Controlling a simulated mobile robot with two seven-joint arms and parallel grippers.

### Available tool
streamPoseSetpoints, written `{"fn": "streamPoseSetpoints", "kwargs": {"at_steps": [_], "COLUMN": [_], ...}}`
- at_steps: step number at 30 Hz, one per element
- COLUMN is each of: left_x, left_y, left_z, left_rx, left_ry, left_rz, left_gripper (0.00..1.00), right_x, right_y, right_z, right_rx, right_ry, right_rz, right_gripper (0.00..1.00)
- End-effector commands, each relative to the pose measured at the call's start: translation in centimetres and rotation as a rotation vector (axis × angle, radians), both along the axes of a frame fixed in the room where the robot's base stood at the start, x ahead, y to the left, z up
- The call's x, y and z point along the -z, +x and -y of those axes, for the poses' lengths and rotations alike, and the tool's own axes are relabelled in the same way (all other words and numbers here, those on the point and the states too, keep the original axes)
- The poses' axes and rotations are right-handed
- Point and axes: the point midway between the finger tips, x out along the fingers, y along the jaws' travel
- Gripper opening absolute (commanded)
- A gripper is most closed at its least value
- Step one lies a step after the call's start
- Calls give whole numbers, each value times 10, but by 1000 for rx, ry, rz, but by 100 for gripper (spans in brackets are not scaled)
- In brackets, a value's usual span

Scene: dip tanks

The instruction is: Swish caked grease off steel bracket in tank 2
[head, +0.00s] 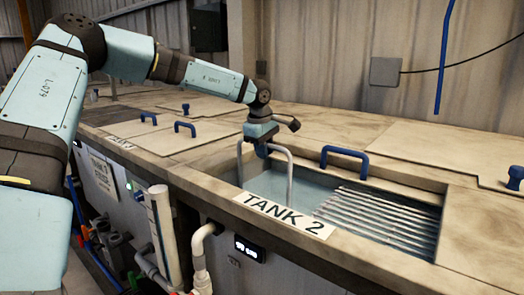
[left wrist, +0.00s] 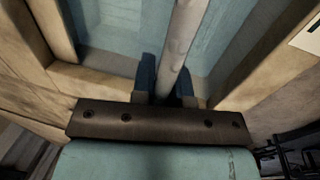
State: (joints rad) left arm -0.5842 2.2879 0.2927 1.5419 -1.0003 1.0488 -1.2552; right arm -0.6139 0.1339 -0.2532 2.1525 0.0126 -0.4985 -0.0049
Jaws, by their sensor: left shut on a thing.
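The steel bracket (head: 291,178) shows as a grey bent bar over tank 2, with its legs going down into the tank. My left gripper (head: 262,149) is above the tank's left end and shut on the bracket. In the left wrist view, the bar (left wrist: 178,45) runs between the blue fingers of the gripper (left wrist: 165,88) toward the tank. The bracket's lower part is hard to make out, and I cannot tell any grease on it. Tank 2 (head: 284,216) is open, with its label on the front rim and pale blue liquid inside. My right gripper is out of view.
A ribbed metal slope (head: 380,220) fills the tank's right part. A blue handle (head: 345,160) stands at the tank's back edge. A closed lid (head: 440,155) lies to the right. Pipes (head: 160,225) run down the front at the left.

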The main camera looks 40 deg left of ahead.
Motion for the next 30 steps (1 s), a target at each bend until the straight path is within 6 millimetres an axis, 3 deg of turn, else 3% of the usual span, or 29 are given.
{"fn": "streamPoseSetpoints", "kwargs": {"at_steps": [14, 25, 30], "left_x": [-1, -1, -2], "left_y": [2, 4, 4], "left_z": [10, 33, 31], "left_rx": [1, 2, -1], "left_ry": [1, 0, -1], "left_rz": [3, 3, 3], "left_gripper": [0, 0, 0], "right_x": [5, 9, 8], "right_y": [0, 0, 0], "right_z": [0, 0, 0], "right_rx": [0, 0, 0], "right_ry": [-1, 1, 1], "right_rz": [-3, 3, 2], "right_gripper": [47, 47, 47]}}
